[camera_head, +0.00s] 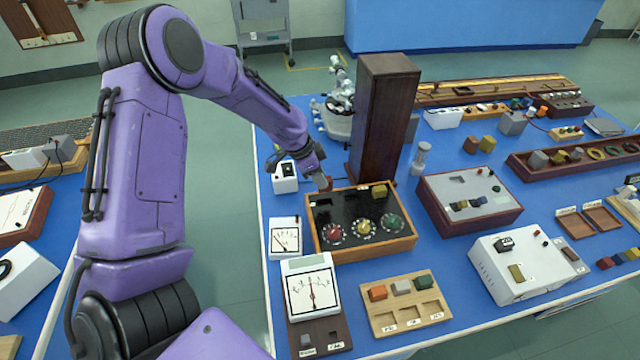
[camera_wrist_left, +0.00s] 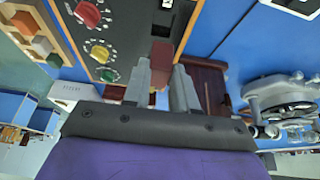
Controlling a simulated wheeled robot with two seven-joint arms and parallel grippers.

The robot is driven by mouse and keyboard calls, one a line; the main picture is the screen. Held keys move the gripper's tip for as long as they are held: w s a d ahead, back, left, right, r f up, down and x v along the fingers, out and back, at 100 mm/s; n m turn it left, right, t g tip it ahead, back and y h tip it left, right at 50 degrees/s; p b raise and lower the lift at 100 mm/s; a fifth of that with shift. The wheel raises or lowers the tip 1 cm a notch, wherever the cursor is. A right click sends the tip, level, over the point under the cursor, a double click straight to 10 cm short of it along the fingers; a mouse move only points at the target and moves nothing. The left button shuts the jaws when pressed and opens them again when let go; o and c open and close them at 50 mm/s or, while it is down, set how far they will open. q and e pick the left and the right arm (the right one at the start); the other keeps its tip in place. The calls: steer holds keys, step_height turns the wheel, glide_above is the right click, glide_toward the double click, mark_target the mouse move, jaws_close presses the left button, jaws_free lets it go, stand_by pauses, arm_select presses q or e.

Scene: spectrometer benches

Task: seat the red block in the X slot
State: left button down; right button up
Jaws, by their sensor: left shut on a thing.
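My left gripper (camera_head: 322,184) is shut on the red block (camera_wrist_left: 160,60), which shows between the two grey fingers in the left wrist view (camera_wrist_left: 162,82). In the head view the block is small and partly hidden by the fingers. It is at the back left corner of the black panel (camera_head: 340,220) in a wooden frame; I cannot tell the height gap. The panel carries red, yellow and green knobs, and a yellow block (camera_head: 379,191) sits at its back right. A pale label lies near the back left; the X slot cannot be made out. My right gripper is not in view.
A tall dark wooden tower (camera_head: 383,115) stands close behind the panel. White meters (camera_head: 285,238) stand to its left. A wooden tray (camera_head: 385,322) in front holds orange, grey and green blocks. A grey-topped box (camera_head: 468,225) stands to the right, with a narrow blue gap between.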

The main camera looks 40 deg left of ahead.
arm_select(q)
steer(key=shift+d+f+b, duration=0.15)
steer(key=shift+f+b, duration=0.15)
steer(key=shift+f, duration=0.05)
steer(key=shift+f+b, duration=0.85)
steer(key=shift+f, duration=0.1)
step_height(320, 180, down, 2)
steer(key=shift+f+b, duration=0.2)
steer(key=shift+b, duration=0.9)
steer(key=shift+f+b, duration=0.7)
steer(key=shift+f, duration=0.35)
steer(key=c, duration=0.8)
jaws_free()
steer(key=shift+r, duration=0.15)
